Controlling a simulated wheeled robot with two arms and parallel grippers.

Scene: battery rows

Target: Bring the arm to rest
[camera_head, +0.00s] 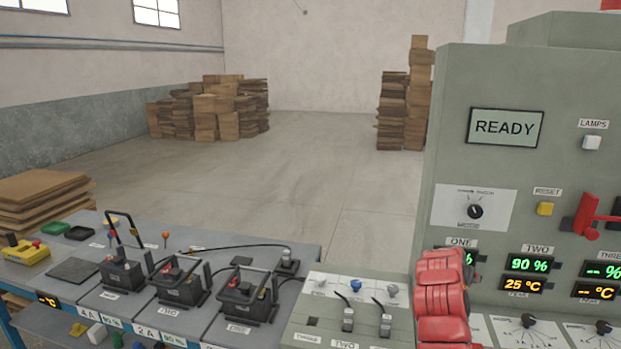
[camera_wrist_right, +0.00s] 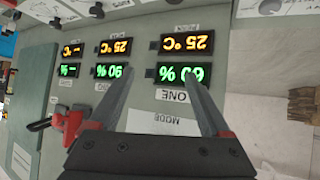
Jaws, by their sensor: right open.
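My right arm (camera_head: 442,300) shows as red links at the lower right of the head view. It stands in front of the grey-green control panel (camera_head: 455,120) and partly covers the display under ONE. Its gripper is hidden in that view. In the right wrist view my right gripper (camera_wrist_right: 160,78) is open, with two grey fingers apart and nothing between them. The fingers point at the panel face, which appears upside down, near the lit display of ONE (camera_wrist_right: 180,75). I cannot tell whether they touch it. My left gripper is in neither view.
A red lever (camera_head: 588,215) sticks out of the panel; it also shows in the right wrist view (camera_wrist_right: 72,125). A bench (camera_head: 205,325) with several black batteries, one being this battery (camera_head: 180,288), stands at lower left. Open floor (camera_head: 300,180) lies behind, with cardboard stacks (camera_head: 215,110).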

